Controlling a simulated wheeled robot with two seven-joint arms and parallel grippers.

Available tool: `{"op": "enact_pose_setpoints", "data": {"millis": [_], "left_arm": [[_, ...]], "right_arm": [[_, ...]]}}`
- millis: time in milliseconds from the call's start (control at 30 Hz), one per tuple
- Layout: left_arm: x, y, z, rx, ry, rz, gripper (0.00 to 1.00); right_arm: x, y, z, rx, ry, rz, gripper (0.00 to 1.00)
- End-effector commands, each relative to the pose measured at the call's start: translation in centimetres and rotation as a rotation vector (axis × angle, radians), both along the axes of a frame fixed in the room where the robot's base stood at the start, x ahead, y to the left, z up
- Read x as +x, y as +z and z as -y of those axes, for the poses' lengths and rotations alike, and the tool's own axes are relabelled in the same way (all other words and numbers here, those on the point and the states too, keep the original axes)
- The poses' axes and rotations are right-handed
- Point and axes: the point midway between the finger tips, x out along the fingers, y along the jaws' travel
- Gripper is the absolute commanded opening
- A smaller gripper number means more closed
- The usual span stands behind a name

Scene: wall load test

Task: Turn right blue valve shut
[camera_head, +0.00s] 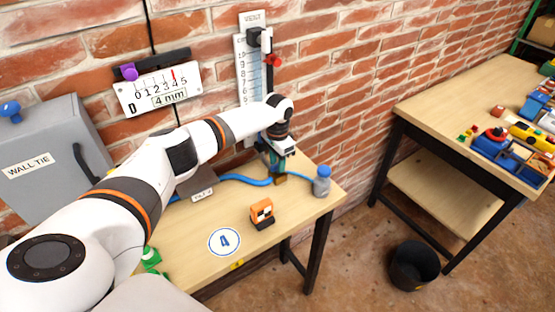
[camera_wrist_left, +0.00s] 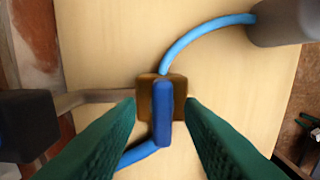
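The valve with a blue lever (camera_wrist_left: 163,113) has a brass-brown body (camera_wrist_left: 147,97) and sits on a blue hose. In the head view its brown body (camera_head: 281,180) shows just below my left gripper (camera_head: 277,164), above the bench. In the left wrist view the green fingers of my left gripper (camera_wrist_left: 161,125) are apart, one on each side of the blue lever. Small gaps show between the fingertips and the lever, which lies roughly in line with the fingers. Contact with the lever is not visible. My right gripper is not in view.
The bench (camera_head: 200,258) holds an orange-and-black block (camera_head: 262,214), a round "A" marker (camera_head: 224,242) and a grey cylinder with a blue top (camera_head: 321,182) close right of the valve. A grey cabinet (camera_head: 50,150) stands left. A brick wall is behind; a black bucket (camera_head: 413,265) stands on the floor.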

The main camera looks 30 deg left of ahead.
Motion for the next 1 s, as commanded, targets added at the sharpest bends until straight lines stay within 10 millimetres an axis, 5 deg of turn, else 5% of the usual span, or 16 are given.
{"op": "enact_pose_setpoints", "data": {"millis": [200, 433, 1000], "left_arm": [[0.0, -0.1, 0.0, 0.000, 0.000, 0.001, 0.35], [0.0, 0.0, 0.0, 0.000, 0.000, 0.001, 0.00], [0.0, 0.0, 0.0, -0.003, -0.152, 0.001, 0.00]], "right_arm": [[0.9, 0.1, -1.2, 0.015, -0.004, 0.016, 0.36], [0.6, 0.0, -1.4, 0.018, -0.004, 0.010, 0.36], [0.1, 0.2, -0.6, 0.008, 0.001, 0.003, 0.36]]}}
